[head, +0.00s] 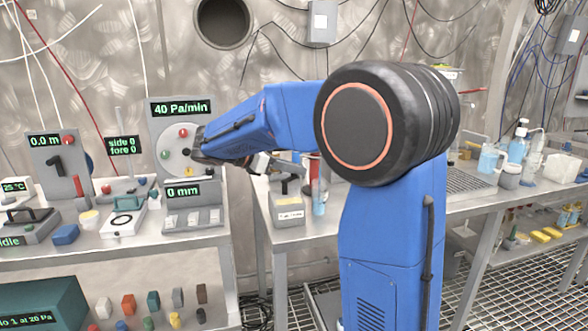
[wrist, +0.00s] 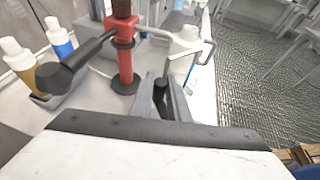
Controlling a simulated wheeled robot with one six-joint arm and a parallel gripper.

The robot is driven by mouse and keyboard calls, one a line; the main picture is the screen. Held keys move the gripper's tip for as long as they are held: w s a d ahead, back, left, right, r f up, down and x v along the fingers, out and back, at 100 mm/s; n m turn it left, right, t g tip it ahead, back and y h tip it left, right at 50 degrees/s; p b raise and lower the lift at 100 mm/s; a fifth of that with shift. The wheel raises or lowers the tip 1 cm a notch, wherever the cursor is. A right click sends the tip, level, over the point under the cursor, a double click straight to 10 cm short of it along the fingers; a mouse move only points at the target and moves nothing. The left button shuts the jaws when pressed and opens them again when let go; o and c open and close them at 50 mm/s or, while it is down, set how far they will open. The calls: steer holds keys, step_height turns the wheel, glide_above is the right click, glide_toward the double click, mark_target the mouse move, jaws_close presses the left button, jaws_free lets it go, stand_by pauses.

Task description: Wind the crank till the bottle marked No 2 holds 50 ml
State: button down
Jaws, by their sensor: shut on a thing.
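In the wrist view my gripper (wrist: 164,86) is shut on a small dark upright piece (wrist: 160,97), which looks like a handle; whether it belongs to the crank I cannot tell. Just beyond stands a red post (wrist: 125,58) on a dark round foot, with a black bar ending in a black knob (wrist: 54,78) to the left. A white-capped amber bottle (wrist: 20,62) and a white-capped blue bottle (wrist: 59,38) stand at the left. A pale bottle (wrist: 187,40) stands behind the fingers. No bottle number or fill mark is readable. In the head view, my arm partly hides this spot.
In the head view a panel reading 40 Pa/min (head: 180,107) with a round dial stands left of my wrist. A blue-filled vessel (head: 319,205) stands by the front of the middle bench. Bottles (head: 518,145) crowd the right bench.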

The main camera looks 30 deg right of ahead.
steer(key=shift+s+m+g, duration=0.25)
steer(key=shift+m+g, duration=0.45)
steer(key=shift+g, duration=0.2)
steer(key=c, duration=1.7)
jaws_free()
